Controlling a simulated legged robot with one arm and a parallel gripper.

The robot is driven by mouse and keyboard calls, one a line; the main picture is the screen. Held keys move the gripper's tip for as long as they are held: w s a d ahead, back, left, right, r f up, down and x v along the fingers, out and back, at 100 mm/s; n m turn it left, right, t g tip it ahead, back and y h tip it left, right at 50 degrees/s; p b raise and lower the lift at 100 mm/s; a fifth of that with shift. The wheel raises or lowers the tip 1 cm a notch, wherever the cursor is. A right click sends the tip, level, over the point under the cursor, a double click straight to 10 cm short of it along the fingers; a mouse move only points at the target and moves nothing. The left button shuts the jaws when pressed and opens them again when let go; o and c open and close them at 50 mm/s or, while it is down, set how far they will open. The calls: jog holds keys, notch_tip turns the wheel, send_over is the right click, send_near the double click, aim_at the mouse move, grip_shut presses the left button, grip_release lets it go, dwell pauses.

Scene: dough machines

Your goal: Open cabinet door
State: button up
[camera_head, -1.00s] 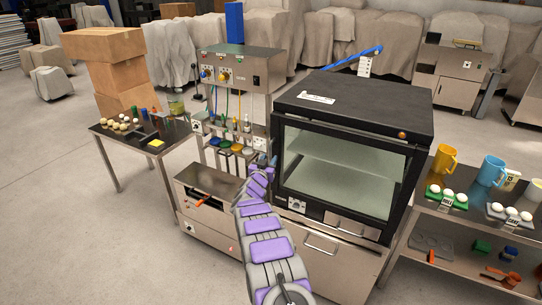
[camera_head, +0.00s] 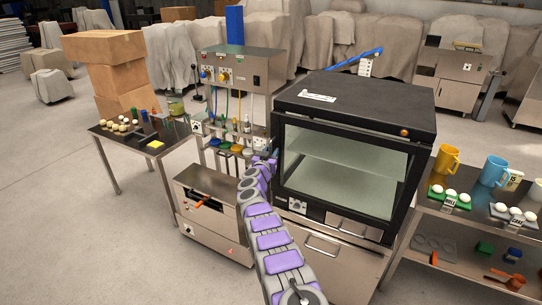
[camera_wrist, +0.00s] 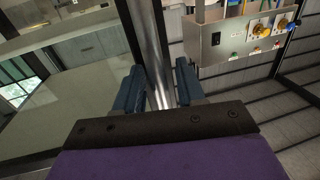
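The black cabinet (camera_head: 355,103) stands on a steel base in the middle right of the head view. Its glass door (camera_head: 340,170) looks shut. My gripper (camera_head: 267,160) is at the door's left edge in the head view, its fingertips small and partly hidden by my arm. In the wrist view my gripper (camera_wrist: 157,85) has its two blue fingers apart. A vertical silver bar (camera_wrist: 149,45) runs between them, seemingly the door handle. I cannot tell whether either finger touches it. Glass shows left of the bar.
A steel control panel machine (camera_head: 240,75) with knobs stands left of the cabinet. A shelf table (camera_head: 470,228) with mugs and eggs stands close on the right. A small table (camera_head: 135,148) and cardboard boxes are at the left. The floor at the lower left is free.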

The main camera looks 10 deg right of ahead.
jog(key=shift+a, duration=0.3)
jog(key=shift+d, duration=0.3)
jog(key=c, duration=0.6)
grip_shut()
jog(key=shift+a, duration=0.1)
